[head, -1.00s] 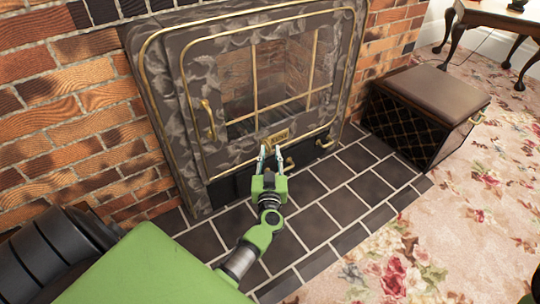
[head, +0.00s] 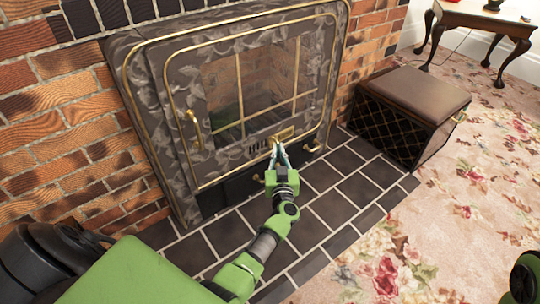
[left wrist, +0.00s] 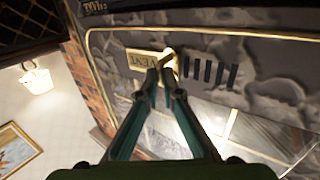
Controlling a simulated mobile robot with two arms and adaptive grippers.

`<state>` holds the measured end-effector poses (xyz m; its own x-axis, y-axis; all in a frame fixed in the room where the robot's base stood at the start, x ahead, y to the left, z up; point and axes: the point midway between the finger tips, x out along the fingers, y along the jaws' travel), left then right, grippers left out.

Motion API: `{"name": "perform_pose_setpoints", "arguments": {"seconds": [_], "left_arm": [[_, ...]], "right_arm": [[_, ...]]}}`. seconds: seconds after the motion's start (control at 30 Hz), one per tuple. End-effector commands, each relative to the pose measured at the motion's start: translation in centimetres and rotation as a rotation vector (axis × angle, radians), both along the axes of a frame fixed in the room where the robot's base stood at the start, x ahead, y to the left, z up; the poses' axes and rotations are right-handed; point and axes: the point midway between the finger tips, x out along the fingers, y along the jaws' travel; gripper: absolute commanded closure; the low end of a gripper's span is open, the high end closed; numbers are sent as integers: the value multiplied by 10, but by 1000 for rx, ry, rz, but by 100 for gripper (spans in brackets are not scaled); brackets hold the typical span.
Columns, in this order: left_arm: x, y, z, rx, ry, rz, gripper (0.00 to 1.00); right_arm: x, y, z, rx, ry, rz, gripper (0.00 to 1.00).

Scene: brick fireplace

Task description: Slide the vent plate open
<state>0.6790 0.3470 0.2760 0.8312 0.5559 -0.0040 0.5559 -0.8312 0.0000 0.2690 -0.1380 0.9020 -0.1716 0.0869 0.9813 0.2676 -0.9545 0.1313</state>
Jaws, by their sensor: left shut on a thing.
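The brass vent plate (head: 286,132) is low on the fireplace front, below the glass. In the left wrist view, the plate (left wrist: 144,62) shows upside down with the word VENT and a round knob (left wrist: 170,57) at one end. Dark vent slots (head: 259,149) show uncovered left of the plate in the head view; they also show right of the knob in the left wrist view (left wrist: 209,70). My left gripper (head: 277,148) is shut on the knob, its fingertips (left wrist: 161,76) partly hiding it. My right gripper is not in view.
Dark hearth tiles (head: 335,207) lie in front. A padded box (head: 411,116) stands to the right. The floral carpet (head: 440,205) is clear.

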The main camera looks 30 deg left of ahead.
Motion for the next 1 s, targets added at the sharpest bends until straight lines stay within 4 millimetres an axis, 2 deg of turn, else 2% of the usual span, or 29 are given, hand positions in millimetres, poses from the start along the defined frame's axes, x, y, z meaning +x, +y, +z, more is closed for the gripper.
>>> {"name": "perform_pose_setpoints", "arguments": {"seconds": [0.03, 0.27, 0.3, 0.33, 0.77, 0.87, 1.0], "left_arm": [[2, 0, 5, 4, -7, 0, 100], [2, 0, 6, 6, -8, -1, 100], [2, 0, 6, 6, -8, -1, 83], [2, 0, 6, 6, -8, -1, 77], [-3, 2, 2, 2, -2, 0, 77], [-13, 7, 1, 5, -2, 1, 77], [-36, 16, 0, 4, -1, 2, 77]], "right_arm": [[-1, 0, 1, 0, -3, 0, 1], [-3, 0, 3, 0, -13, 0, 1], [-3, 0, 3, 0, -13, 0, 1], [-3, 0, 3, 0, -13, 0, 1], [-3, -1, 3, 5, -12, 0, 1], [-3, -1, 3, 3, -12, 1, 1], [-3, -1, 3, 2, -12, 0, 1]]}}
